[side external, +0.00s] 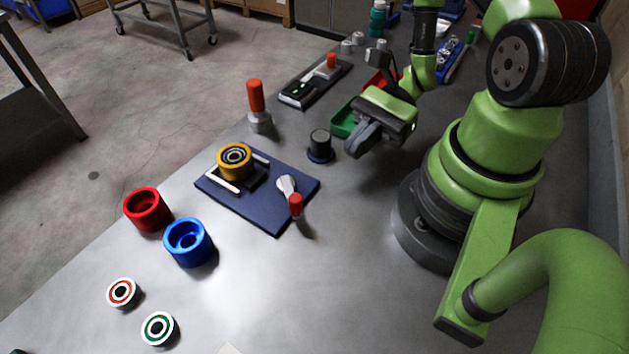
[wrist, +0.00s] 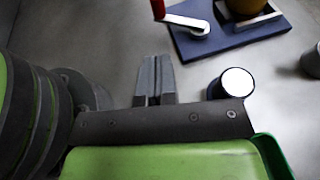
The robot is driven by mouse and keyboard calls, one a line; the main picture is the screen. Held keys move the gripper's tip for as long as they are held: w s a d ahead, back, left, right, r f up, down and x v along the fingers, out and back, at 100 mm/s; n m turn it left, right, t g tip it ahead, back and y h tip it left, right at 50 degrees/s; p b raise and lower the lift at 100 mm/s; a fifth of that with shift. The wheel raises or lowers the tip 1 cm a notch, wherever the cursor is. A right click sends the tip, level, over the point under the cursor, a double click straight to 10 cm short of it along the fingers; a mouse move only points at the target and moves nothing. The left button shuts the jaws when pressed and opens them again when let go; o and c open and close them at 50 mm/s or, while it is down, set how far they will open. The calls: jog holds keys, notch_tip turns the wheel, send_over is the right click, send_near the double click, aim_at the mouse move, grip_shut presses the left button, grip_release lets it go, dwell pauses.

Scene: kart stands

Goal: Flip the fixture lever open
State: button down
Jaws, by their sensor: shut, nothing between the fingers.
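The fixture is a dark blue plate (side external: 240,207) on the grey table, with a yellow round housing (side external: 232,168) between pale bars. Its lever (side external: 286,184) has a pale hub near the plate's right corner, and its red knob (side external: 296,203) reaches past the plate's edge. In the wrist view the lever arm (wrist: 187,21) runs left from the hub to the red knob (wrist: 158,8) at the top edge. My gripper (side external: 356,147) is shut and empty, right of and behind the fixture and apart from the lever. Its closed fingers (wrist: 153,64) show in the wrist view.
A dark cylinder with a pale top (side external: 320,146) stands between my gripper and the plate. An orange-handled post (side external: 258,108) stands behind the plate. Red (side external: 147,209) and blue (side external: 187,242) cups stand at left. A green bin (side external: 343,122) is behind my gripper. Table right of the knob is clear.

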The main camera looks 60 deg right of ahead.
aim_at(298, 194)
jog(key=x, duration=0.8)
jog(key=shift+a+r, duration=0.3)
jog(key=shift+a, duration=0.15)
jog(key=shift+w+a, duration=0.15)
jog(key=shift+a, duration=0.45)
jog(key=shift+a, duration=0.2)
jog(key=shift+w+a, duration=0.15)
jog(key=shift+a, duration=0.4)
jog(key=shift+w+a, duration=0.45)
jog(key=shift+a, duration=0.35)
jog(key=shift+w+a, duration=0.6)
jog(key=shift+w, duration=0.1)
jog(key=shift+w+a, duration=0.1)
jog(key=shift+w, duration=0.05)
jog(key=v, duration=1)
